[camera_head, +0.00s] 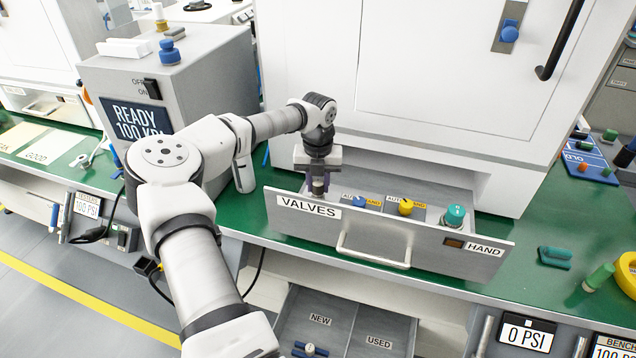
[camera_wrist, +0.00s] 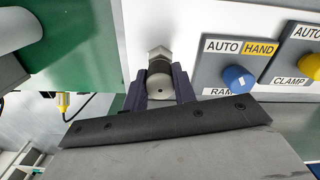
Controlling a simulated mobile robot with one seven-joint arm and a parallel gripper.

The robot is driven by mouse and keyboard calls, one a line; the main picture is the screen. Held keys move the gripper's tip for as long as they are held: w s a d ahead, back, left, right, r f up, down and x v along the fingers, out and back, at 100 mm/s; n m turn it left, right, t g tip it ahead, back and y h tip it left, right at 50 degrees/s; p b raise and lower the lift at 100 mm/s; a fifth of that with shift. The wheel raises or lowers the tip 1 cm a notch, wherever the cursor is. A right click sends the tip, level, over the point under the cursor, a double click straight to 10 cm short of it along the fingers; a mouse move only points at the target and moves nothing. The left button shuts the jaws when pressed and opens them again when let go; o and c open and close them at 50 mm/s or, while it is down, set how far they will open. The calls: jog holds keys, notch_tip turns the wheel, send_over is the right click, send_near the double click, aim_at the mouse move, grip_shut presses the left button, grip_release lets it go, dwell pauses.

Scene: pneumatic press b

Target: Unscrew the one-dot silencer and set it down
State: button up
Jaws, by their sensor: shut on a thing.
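The one-dot silencer (camera_wrist: 159,88) is a grey round piece with one small dark dot on its end, between the two dark fingers of my gripper (camera_wrist: 160,98) in the wrist view. A silver hex fitting (camera_wrist: 160,54) shows right behind it; whether the two are still joined I cannot tell. In the head view my gripper (camera_head: 318,185) points down into the left end of the open VALVES drawer (camera_head: 350,236), shut on the silencer, which is mostly hidden there.
Right of my gripper in the drawer are a blue knob (camera_head: 359,201), a yellow knob (camera_head: 406,207) and a teal knob (camera_head: 455,215). The drawer's front wall and handle (camera_head: 374,256) stand close. Green bench top (camera_head: 540,235) is partly clear to the right.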

jog(key=o, duration=0.6)
jog(key=shift+c, duration=0.2)
jog(key=shift+m, duration=0.9)
jog(key=shift+m+p, duration=0.3)
jog(key=shift+m, duration=0.5)
jog(key=shift+m, duration=0.9)
